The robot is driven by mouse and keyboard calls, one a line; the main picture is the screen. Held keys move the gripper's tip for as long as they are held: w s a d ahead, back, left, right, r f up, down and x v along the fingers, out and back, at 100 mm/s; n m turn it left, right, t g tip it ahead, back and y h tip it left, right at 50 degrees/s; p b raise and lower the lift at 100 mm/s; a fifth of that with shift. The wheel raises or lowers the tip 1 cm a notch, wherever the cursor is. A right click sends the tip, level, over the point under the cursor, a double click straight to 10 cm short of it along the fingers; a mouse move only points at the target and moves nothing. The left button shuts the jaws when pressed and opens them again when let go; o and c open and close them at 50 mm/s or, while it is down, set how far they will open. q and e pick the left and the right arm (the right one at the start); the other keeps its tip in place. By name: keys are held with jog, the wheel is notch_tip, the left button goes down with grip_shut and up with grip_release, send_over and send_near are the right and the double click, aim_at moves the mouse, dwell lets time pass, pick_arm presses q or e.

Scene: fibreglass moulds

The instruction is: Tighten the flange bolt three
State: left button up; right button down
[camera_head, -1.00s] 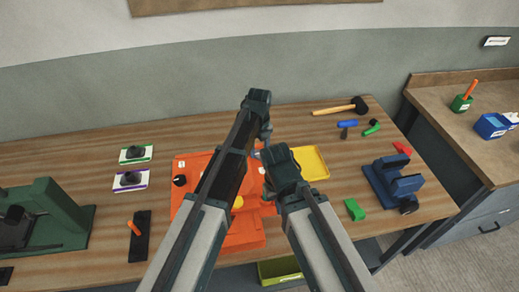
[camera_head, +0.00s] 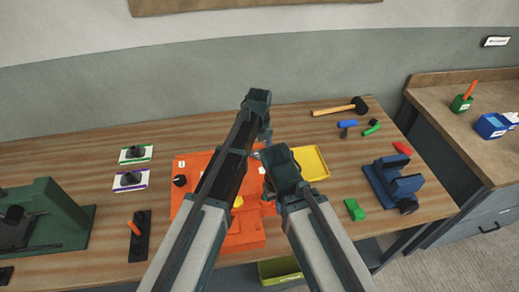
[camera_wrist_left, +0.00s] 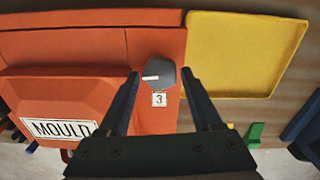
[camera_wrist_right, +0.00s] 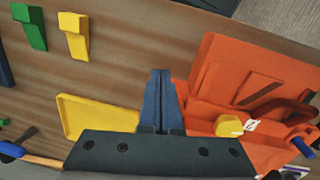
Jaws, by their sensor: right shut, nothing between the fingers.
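The orange mould (camera_head: 240,236) lies on the bench; its "MOULD" plate shows in the left wrist view (camera_wrist_left: 60,128). Flange bolt three (camera_wrist_left: 159,73), a dark grey head with a white mark, stands on the flange above a "3" label (camera_wrist_left: 159,99). My left gripper (camera_wrist_left: 161,80) is open, one finger on each side of the bolt with gaps visible; the arms hide this bolt in the head view. My right gripper (camera_wrist_right: 159,72) is shut and empty, beside the mould; it also shows in the head view (camera_head: 264,152). A yellow bolt head (camera_wrist_right: 228,125) sits on the mould.
A yellow tray (camera_head: 313,164) lies right of the mould. A blue vice (camera_head: 393,180), a green block (camera_head: 354,209) and a mallet (camera_head: 350,106) are further right. A green machine (camera_head: 50,215) stands at left. My two arms are close together over the mould.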

pick_arm(q)
jog(key=shift+o, duration=1.1)
